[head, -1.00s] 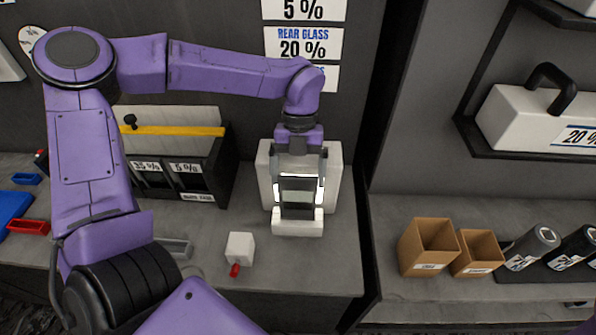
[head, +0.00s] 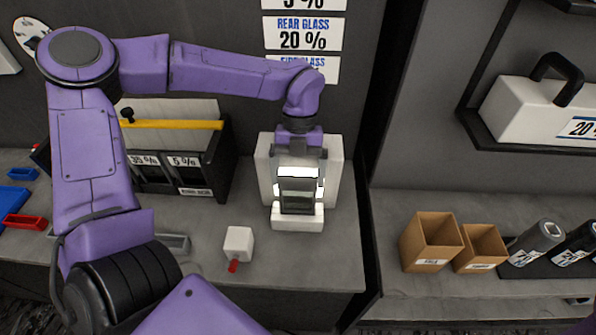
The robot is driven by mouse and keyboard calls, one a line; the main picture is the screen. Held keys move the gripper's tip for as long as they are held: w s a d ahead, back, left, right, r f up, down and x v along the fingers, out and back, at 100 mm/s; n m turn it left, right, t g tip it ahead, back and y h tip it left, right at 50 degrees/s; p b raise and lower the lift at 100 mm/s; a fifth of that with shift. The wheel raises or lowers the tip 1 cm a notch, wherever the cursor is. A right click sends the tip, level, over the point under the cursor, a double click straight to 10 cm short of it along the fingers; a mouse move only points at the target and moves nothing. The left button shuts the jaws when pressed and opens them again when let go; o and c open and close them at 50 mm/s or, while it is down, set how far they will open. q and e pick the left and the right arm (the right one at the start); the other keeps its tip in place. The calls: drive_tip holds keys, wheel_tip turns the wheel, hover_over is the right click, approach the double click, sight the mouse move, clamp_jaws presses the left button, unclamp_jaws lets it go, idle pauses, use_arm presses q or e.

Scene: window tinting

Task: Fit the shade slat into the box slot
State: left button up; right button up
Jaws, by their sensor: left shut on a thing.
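My left gripper (head: 299,190) points down in front of a white stand (head: 264,160) that has an upright back panel and a low front base (head: 297,224). It is shut on the shade slat (head: 297,203), a dark, thin, upright plate with a pale band across it. The slat's lower end overlaps the front base in this view; whether it touches or sits in the base I cannot tell. A black box (head: 217,165) with slots labelled 35 % and 5 % stands to the left. My right gripper is not in view.
A yellow bar (head: 180,125) lies across the black box. A white block with a red tip (head: 238,243) lies on the grey counter, left of the stand. Two cardboard boxes (head: 431,240) and dark rolls (head: 536,240) are on the right shelf. The counter right of the stand is clear.

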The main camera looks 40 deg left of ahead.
use_arm(q)
drive_tip(key=shift+f, duration=0.4)
drive_tip(key=o, duration=0.8)
drive_tip(key=b+v, duration=0.2)
drive_tip(key=v, duration=0.8)
drive_tip(key=shift+r, duration=0.3)
drive_tip(key=shift+f, duration=0.1)
